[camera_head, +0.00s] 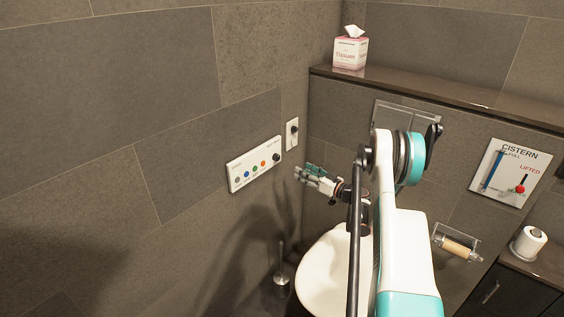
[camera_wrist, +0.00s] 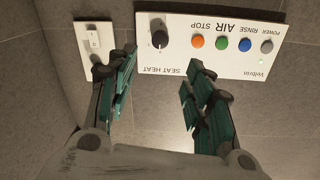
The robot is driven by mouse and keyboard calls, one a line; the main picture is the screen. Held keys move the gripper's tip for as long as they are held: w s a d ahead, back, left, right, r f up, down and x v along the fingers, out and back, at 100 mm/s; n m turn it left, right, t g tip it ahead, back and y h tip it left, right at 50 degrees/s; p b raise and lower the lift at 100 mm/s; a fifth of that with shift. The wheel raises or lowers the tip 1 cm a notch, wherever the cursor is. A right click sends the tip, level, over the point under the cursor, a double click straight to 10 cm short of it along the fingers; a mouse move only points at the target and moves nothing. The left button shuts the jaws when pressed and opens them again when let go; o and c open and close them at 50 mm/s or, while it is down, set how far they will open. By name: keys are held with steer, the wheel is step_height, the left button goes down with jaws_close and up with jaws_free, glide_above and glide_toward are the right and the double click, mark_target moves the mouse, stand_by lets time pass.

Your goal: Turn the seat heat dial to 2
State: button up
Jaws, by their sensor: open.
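The white control panel (camera_head: 254,164) is on the tiled left wall in the head view. The black seat heat dial (camera_head: 276,157) is at its right end. In the wrist view the panel (camera_wrist: 180,62) appears upside down, and the dial (camera_wrist: 159,38) shows above the "SEAT HEAT" lettering, with a light pointer mark; its number marks are too small to read. My gripper (camera_head: 300,174) is to the right of the panel, apart from it. In the wrist view my gripper (camera_wrist: 160,72) is open and empty, its fingers on either side of the dial's line, and nothing is touched.
The panel also has several coloured buttons (camera_wrist: 222,43). A white switch plate (camera_head: 292,133) is beside it. The toilet (camera_head: 325,272) and a brush (camera_head: 281,277) are below. A tissue box (camera_head: 349,53) is on the ledge, and a cistern sign (camera_head: 497,173) is at right.

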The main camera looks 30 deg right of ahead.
mark_target(278, 158)
steer(key=b+x, duration=0.4)
steer(key=x, duration=0.9)
steer(key=shift+w+a, duration=0.1)
steer(key=shift+w, duration=0.25)
steer(key=c, duration=1.1)
